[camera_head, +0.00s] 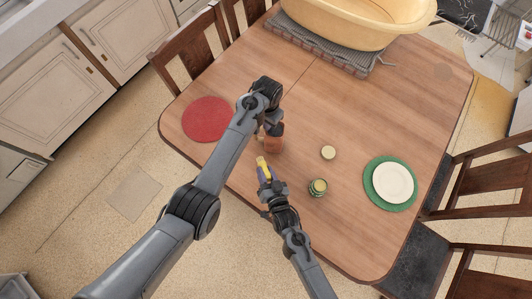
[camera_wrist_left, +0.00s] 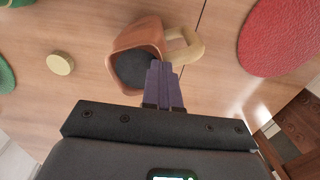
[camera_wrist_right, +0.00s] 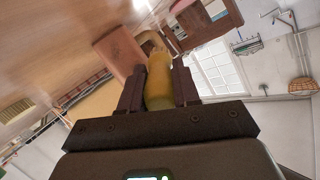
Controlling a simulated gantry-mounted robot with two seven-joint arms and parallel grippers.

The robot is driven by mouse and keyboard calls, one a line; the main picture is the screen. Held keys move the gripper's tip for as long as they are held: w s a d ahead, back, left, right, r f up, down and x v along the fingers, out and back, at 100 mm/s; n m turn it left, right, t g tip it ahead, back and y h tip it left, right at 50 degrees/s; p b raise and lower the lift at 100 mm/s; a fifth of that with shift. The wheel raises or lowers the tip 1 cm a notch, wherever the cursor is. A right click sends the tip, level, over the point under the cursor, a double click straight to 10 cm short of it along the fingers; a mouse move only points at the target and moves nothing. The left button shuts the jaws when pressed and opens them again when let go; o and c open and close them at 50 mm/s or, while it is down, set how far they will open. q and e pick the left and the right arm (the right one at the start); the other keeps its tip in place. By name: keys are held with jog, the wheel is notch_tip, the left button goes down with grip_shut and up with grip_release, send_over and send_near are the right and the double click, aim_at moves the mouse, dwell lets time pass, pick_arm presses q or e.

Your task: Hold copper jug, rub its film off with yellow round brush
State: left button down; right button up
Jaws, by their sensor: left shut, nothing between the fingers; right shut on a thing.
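The copper jug (camera_head: 273,145) stands on the wooden table, partly hidden by my left gripper (camera_head: 268,133). In the left wrist view the jug (camera_wrist_left: 125,58) shows a dark inside and a pale tan handle (camera_wrist_left: 187,47). The left gripper's fingers (camera_wrist_left: 165,72) are shut and empty, overlapping the jug's near rim in that view; I cannot tell whether they touch it. My right gripper (camera_wrist_right: 158,90) is shut on the yellow round brush (camera_wrist_right: 158,78). The brush (camera_head: 262,163) points toward the jug, which is also in the right wrist view (camera_wrist_right: 118,52); contact is unclear.
A small green-and-yellow jar (camera_head: 318,187) and a pale round lid (camera_head: 328,152) stand to the right. A white plate (camera_head: 393,183) lies on a green mat (camera_head: 370,185). A red mat (camera_head: 208,119) is at left, a basin (camera_head: 345,28) at the back.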

pick_arm(q)
jog(key=shift+s+a+f, duration=0.1)
jog(key=shift+f, duration=0.1)
pick_arm(e)
jog(key=shift+w, duration=0.1)
jog(key=shift+w+d, duration=0.2)
jog(key=shift+w, duration=0.5)
jog(key=shift+w+d, duration=0.25)
jog(key=shift+w, duration=0.4)
jog(key=shift+w+d, duration=0.2)
jog(key=shift+w, duration=0.5)
jog(key=shift+w, duration=0.35)
jog(key=shift+f, duration=0.1)
